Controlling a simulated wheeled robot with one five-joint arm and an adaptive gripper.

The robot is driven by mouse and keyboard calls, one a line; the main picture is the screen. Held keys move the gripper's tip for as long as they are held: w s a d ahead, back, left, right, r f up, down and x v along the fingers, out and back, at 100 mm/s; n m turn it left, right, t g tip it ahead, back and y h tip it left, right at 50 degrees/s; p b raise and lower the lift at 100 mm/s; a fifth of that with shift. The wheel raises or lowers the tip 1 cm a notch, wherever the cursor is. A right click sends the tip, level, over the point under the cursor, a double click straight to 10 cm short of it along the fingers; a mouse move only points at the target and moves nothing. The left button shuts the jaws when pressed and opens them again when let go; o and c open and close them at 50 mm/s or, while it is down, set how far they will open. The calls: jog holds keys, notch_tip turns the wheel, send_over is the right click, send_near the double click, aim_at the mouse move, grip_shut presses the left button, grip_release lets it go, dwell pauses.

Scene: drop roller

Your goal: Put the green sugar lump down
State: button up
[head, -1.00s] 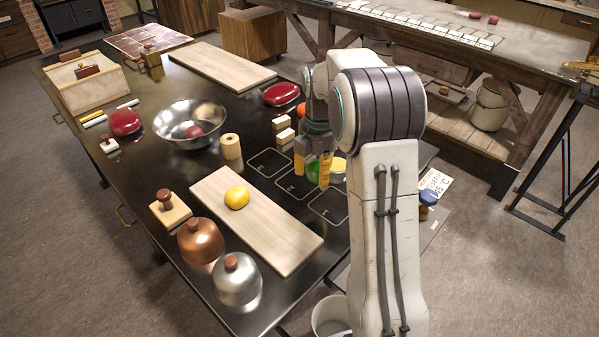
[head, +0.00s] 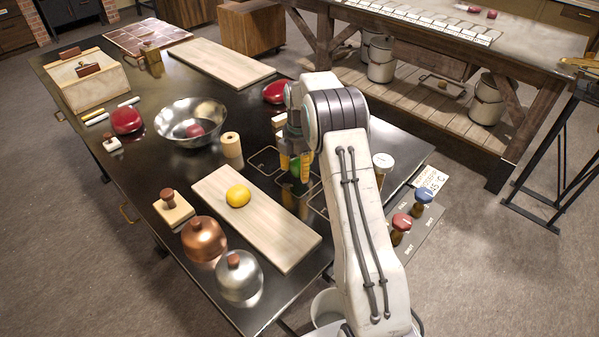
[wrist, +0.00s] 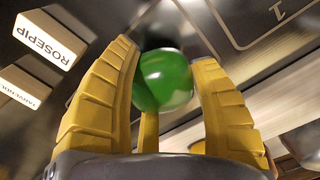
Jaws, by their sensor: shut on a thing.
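The green sugar lump (wrist: 163,80) is a glossy rounded piece between the yellow fingers of my gripper (wrist: 170,62) in the wrist view. In the head view my gripper (head: 296,168) points down over the dark table, near squares outlined in pale lines (head: 264,160). The green lump is mostly hidden by the fingers there. The fingers are shut on it, and it appears to be held above the table, though the exact height is hard to tell. One outlined square with a mark also shows in the wrist view (wrist: 240,45).
A pale board (head: 275,238) bearing a yellow lump (head: 238,196) lies left of my gripper. A metal bowl (head: 178,130), a wooden spool (head: 231,145) and a red lump (head: 276,91) stand around. A ROSEPIP block (wrist: 50,42) is close in the wrist view. Two domes (head: 203,240) stand in front.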

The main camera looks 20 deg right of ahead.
jog(key=shift+f, duration=1.3)
jog(key=shift+f, duration=0.15)
jog(key=o, duration=1.2)
